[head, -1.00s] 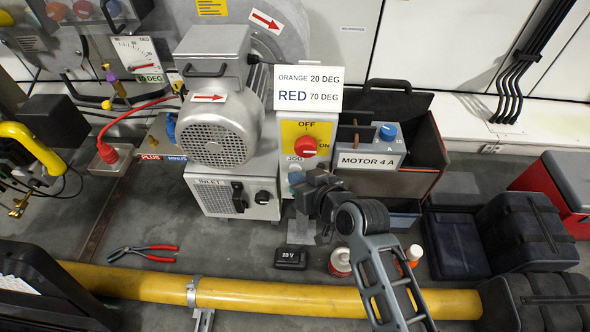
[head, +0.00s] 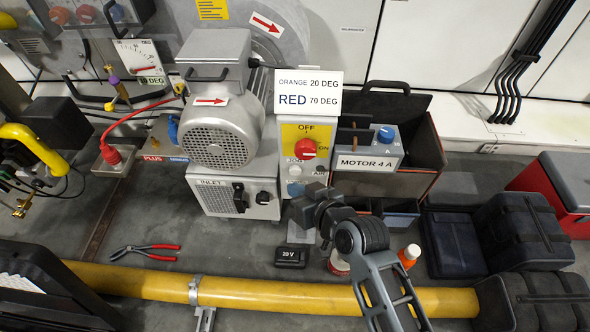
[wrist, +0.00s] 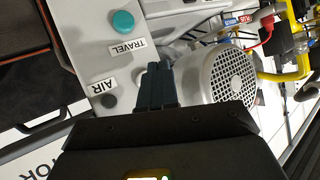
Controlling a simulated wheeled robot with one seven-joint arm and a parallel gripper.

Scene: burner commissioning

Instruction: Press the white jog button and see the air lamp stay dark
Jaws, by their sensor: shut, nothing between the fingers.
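The white jog button (head: 295,171) shows on the grey control box (head: 270,139), below the red OFF/ON knob (head: 305,148). My gripper (head: 297,192) is shut and empty, just below and in front of the button in the head view; I see no contact. The air lamp (wrist: 108,101) is dark, beside the AIR label (wrist: 102,87). A teal round button or lamp (wrist: 122,22) stands by the TRAVEL label (wrist: 127,49).
A grey motor blower (head: 218,140) stands left of the control box. A MOTOR 4 A unit (head: 372,163) sits to the right. A yellow pipe (head: 250,294) crosses the floor in front. Pliers (head: 145,250) and a 20 V battery (head: 290,257) lie behind it.

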